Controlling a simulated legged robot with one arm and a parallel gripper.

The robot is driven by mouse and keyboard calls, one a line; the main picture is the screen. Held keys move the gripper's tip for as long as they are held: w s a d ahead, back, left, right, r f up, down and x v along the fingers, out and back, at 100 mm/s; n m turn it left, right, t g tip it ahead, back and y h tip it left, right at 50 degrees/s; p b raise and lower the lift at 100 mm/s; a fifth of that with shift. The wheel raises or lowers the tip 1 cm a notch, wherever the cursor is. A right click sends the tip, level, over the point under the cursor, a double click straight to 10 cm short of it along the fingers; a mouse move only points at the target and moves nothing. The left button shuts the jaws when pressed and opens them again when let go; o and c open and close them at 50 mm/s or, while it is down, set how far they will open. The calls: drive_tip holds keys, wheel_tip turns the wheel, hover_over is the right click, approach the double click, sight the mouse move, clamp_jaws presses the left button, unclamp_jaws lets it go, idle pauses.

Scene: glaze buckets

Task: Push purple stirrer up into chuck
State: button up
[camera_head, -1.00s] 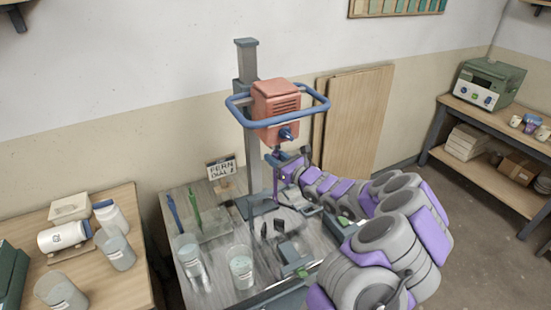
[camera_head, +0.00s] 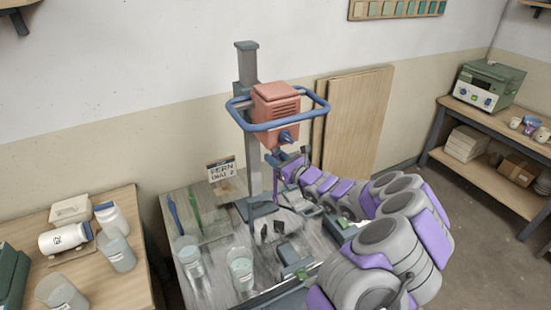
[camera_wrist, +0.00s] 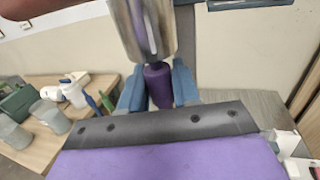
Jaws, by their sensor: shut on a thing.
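My gripper (camera_wrist: 159,88) has its two blue fingers closed on the purple stirrer (camera_wrist: 158,84) in the wrist view. The stirrer stands upright between the fingers. Its narrow top meets the lower edge of the shiny metal chuck (camera_wrist: 142,32); how far inside it reaches, I cannot tell. In the head view my gripper (camera_head: 287,166) is under the red mixer head (camera_head: 276,104), beside the grey column (camera_head: 254,180).
A blue ring handle (camera_head: 238,118) surrounds the mixer head. Below, the bench (camera_head: 215,255) holds clear buckets (camera_head: 241,268), a blue stirrer (camera_head: 174,213) and a green one (camera_head: 194,207). A sign (camera_head: 221,172) stands behind. A wooden table (camera_head: 115,265) is at left.

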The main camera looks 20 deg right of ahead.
drive_tip(key=shift+r, duration=0.2)
drive_tip(key=o, duration=1.1)
drive_tip(key=shift+s, duration=0.15)
drive_tip(key=p+v, duration=0.2)
drive_tip(key=v, duration=1.5)
drive_tip(key=shift+d+f, duration=0.1)
drive_tip(key=shift+d, duration=0.05)
